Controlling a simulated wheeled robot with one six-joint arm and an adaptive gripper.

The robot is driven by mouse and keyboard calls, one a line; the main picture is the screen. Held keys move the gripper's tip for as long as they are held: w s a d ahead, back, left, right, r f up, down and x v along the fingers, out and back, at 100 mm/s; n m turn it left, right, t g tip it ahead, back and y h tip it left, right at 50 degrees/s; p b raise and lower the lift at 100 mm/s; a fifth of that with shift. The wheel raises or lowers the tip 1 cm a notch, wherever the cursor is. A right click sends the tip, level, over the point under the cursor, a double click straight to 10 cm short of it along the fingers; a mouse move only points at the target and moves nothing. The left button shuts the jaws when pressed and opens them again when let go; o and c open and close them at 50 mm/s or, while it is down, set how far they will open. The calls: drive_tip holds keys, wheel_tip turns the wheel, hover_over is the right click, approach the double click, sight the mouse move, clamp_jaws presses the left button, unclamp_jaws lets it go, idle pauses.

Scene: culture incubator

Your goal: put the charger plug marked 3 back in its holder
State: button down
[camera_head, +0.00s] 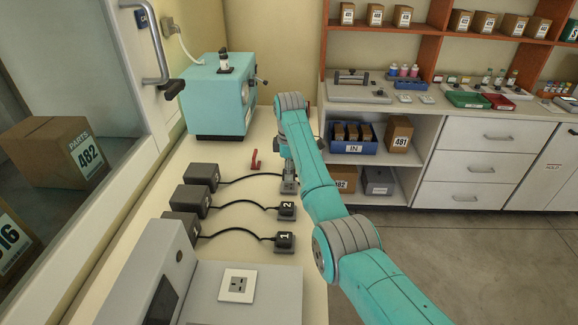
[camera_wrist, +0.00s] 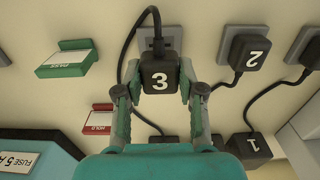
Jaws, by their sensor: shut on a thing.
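The black plug marked 3 (camera_wrist: 160,76) sits between the two fingertips of my gripper (camera_wrist: 160,88) in the wrist view, and the gripper is shut on it. A cable arcs from the plug's top to the left. A grey holder plate (camera_wrist: 174,45) shows just behind the plug's cable end; I cannot tell whether the plug is seated in it or above it. In the head view my gripper (camera_head: 289,175) is low over the bench at that grey plate (camera_head: 289,188), and my arm partly hides it.
The plug marked 2 (camera_head: 287,210) and the plug marked 1 (camera_head: 285,242) stand in a row nearer the camera. Charger boxes (camera_head: 201,176) stand to the left, with cables across the bench. A red HOLD marker (camera_wrist: 97,119) and green PASS marker (camera_wrist: 66,59) lie nearby. A teal machine (camera_head: 215,100) stands behind.

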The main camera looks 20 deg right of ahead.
drive_tip(key=shift+f, duration=1.25)
drive_tip(key=shift+f, duration=0.5)
idle(1.2)
drive_tip(key=c, duration=0.6)
unclamp_jaws()
drive_tip(key=shift+d+r, duration=0.1)
drive_tip(key=shift+r, duration=3.7)
